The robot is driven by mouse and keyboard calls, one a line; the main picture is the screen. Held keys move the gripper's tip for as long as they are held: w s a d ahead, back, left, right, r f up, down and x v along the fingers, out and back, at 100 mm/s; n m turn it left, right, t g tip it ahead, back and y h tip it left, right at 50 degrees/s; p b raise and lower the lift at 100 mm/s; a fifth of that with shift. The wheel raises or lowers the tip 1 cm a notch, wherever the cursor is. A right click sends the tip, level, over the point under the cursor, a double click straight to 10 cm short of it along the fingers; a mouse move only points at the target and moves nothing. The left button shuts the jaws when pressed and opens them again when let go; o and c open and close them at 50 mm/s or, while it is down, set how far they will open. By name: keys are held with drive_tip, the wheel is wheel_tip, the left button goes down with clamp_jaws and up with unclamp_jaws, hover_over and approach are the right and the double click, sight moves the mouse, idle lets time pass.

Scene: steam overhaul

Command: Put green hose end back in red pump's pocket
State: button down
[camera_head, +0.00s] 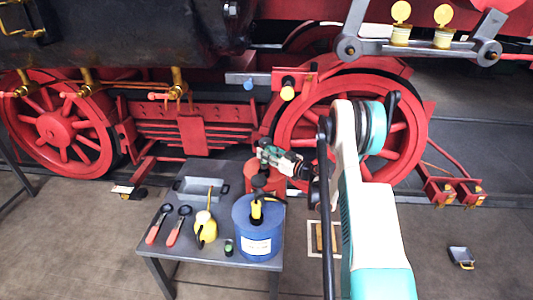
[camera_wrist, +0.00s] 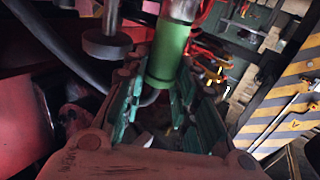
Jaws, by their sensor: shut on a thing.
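The green hose end (camera_wrist: 168,50) is a green cylinder between the two fingers of my gripper (camera_wrist: 162,92) in the wrist view. My gripper (camera_head: 274,158) is shut on it and holds it above the back right of the small table. The red pump (camera_head: 281,181) shows as a red body below my gripper, behind the blue drum, and is partly hidden. A black hose (camera_wrist: 45,45) curves past at the left of the wrist view. I cannot make out the pump's pocket in either view.
The grey table (camera_head: 160,246) carries a blue drum (camera_head: 257,240), a yellow oil can (camera_head: 206,230), two red-handled tools (camera_head: 165,223) and a grey tray (camera_head: 193,197). The locomotive's red wheel (camera_head: 300,125) stands close behind. A striped yellow-black panel (camera_wrist: 285,100) is at the wrist view's right.

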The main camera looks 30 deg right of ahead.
drive_tip(key=shift+f, duration=0.7)
drive_tip(key=shift+f, duration=0.35)
drive_tip(key=shift+f, duration=0.3)
drive_tip(key=shift+f, duration=0.35)
drive_tip(key=shift+f, duration=0.4)
drive_tip(key=c, duration=1.2)
unclamp_jaws()
drive_tip(key=shift+s, duration=0.1)
